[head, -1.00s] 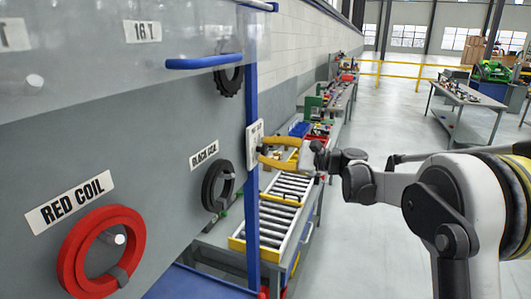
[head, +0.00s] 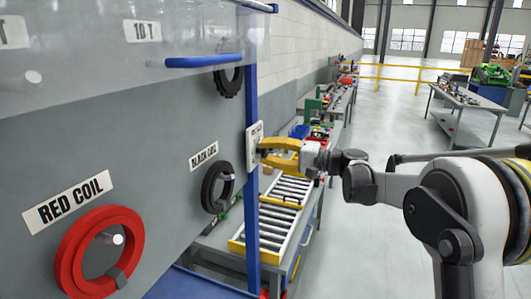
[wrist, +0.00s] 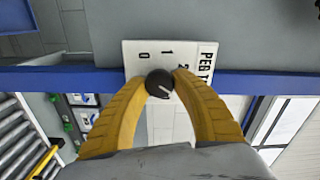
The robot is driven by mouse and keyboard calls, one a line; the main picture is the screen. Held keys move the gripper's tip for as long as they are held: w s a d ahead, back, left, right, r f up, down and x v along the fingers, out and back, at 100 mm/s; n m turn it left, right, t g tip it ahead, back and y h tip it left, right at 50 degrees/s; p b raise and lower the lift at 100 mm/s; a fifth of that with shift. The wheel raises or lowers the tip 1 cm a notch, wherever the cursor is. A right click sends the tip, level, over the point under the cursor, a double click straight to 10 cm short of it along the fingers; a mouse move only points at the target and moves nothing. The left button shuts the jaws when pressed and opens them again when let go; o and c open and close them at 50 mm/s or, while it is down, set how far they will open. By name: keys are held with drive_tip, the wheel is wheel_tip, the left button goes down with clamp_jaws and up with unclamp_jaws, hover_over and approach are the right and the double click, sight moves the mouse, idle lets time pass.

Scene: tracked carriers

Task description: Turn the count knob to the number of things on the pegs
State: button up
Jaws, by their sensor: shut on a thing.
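My gripper (wrist: 158,82) is shut on the small round black count knob (wrist: 159,89), with one yellow finger on each side. The knob carries a short pale line. It sits by a white dial plate (wrist: 133,62) marked 0, 1 and 2; the rest of its lettering is partly covered. In the head view the plate (head: 250,142) is on the blue post and my gripper (head: 262,150) reaches it from the right. On the grey board's pegs hang a red coil (head: 72,251), a black coil (head: 209,190) and a black toothed gear (head: 229,83).
A bare peg (head: 33,77) shows behind the clear panel at upper left. The blue post (head: 252,225) edges the board. A roller conveyor (head: 278,220) stands below my gripper. Open floor lies to the right.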

drive_tip(key=shift+n, duration=0.6)
drive_tip(key=o, duration=1.2)
drive_tip(key=v, duration=1.2)
